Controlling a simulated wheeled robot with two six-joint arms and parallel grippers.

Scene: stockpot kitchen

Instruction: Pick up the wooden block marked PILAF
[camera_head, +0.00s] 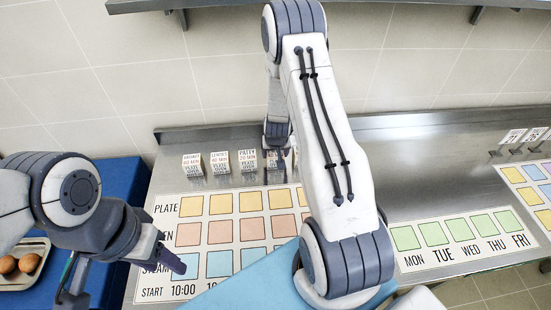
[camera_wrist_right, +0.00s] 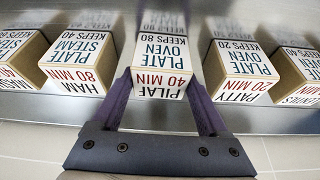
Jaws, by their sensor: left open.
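The wooden block marked PILAF (camera_wrist_right: 160,68) stands at the middle of the right wrist view, between the two fingers of my right gripper (camera_wrist_right: 160,85). The fingers lie flush along its two sides, and the gripper looks shut on it. In the head view my right gripper (camera_head: 277,135) reaches down to the row of blocks, and my arm hides part of that row. I cannot tell whether the block is off the counter. My left gripper (camera_head: 168,261) is open and empty over the lower left of the printed mat.
Neighbouring blocks stand close on both sides: PATTY (camera_wrist_right: 245,65) and HAM (camera_wrist_right: 75,60). The printed mat (camera_head: 232,188) with coloured squares lies in front of them on the steel counter (camera_head: 385,190). A tray with eggs (camera_head: 28,263) is at far left. A shelf (camera_head: 150,5) hangs above.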

